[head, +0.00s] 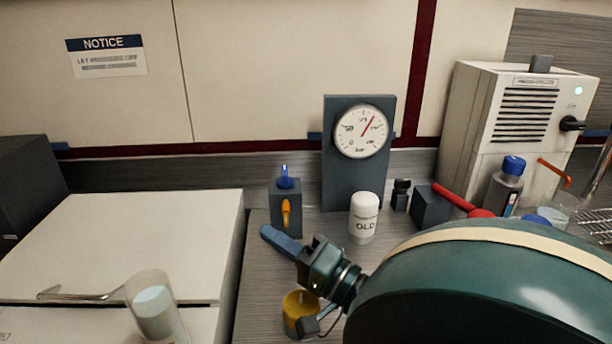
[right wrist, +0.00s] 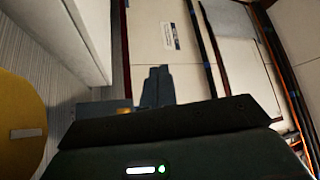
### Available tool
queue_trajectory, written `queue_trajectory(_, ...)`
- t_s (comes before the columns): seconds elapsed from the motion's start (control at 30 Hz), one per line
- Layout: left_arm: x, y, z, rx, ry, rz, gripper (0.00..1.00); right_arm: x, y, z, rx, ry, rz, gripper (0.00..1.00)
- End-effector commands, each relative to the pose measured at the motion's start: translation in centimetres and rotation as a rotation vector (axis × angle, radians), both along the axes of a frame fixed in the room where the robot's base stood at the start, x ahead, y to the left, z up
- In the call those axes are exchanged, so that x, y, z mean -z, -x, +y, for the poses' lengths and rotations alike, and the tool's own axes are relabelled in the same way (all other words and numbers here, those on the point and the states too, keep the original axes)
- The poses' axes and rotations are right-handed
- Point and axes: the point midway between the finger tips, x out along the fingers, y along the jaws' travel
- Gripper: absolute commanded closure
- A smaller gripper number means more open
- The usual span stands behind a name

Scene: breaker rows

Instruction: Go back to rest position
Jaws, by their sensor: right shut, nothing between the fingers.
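My right gripper (head: 267,232) reaches in from the right on a large teal arm link. Its blue-grey fingers are shut with nothing between them. They point to the left, above the grey bench and in front of the small block with the orange lever. The right gripper (right wrist: 158,72) also shows in the right wrist view, its fingers together at the middle. My left gripper is not in view. The teal link hides the front right of the bench.
A yellow-topped object (head: 301,304) stands close below the gripper. The orange-lever block (head: 285,219), a white bottle (head: 363,221) and a gauge panel (head: 349,189) stand behind. A cream machine (head: 478,121) is right.

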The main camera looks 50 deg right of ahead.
Motion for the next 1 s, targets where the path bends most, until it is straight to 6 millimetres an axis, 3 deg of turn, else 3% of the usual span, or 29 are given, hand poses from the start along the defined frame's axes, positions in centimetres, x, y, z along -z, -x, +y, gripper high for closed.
queue_trajectory(0.23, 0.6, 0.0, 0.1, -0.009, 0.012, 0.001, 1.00, 0.2, 3.2, -0.2, -0.003, 0.001, 0.005, 1.00)
queue_trajectory(0.43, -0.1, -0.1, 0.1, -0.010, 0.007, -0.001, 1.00, 0.0, 5.0, -0.5, 0.002, 0.000, 0.003, 1.00)
queue_trajectory(1.0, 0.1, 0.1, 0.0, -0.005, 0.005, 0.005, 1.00, 0.0, 5.5, -0.5, -0.001, -0.001, 0.000, 1.00)
